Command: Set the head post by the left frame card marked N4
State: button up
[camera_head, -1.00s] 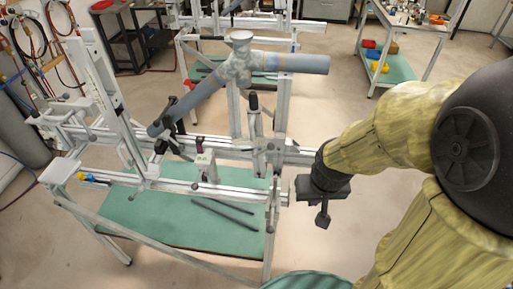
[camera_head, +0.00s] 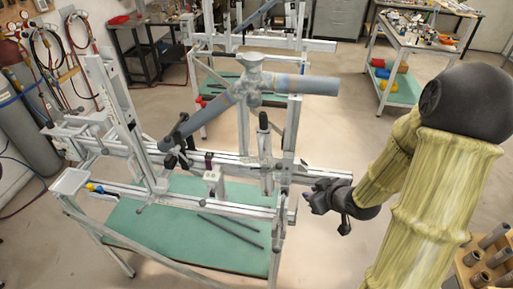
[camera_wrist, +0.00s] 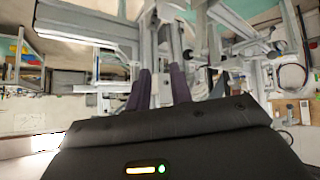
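A frame jig with long silver rails (camera_head: 225,207) stands left of my gripper. A tall, slightly tilted upright post (camera_head: 118,92) with dark markings stands at its left end; I cannot be sure it is the head post. Grey tubes meet at a joint (camera_head: 250,73) over the middle. A small pale block (camera_head: 213,183) with a dark purple top stands on the front rail. No marking N4 is readable. My gripper (camera_head: 309,197) is beside the jig's right end. In the wrist view its two dark purple fingers (camera_wrist: 158,78) are apart, with pale jig parts behind them.
A green shelf (camera_head: 180,240) with dark rods lies under the rails. A second jig (camera_head: 265,45) stands behind. A cart with coloured bins (camera_head: 385,75) is at the back right, and a wooden block with tube pieces (camera_head: 490,262) at the lower right. Floor around the jig is clear.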

jog(key=s+a+r+n+t+y, duration=0.1)
jog(key=a+r+n+t+y, duration=0.1)
jog(key=r+y, duration=0.5)
jog(key=shift+a+n+t+y+p, duration=0.35)
jog(key=shift+a+t+y, duration=0.55)
jog(key=shift+t+y, duration=0.15)
jog(key=p+x, duration=0.1)
jog(key=x, duration=1.6)
jog(key=shift+p, duration=0.35)
jog(key=shift+w, duration=0.15)
jog(key=shift+c, duration=0.4)
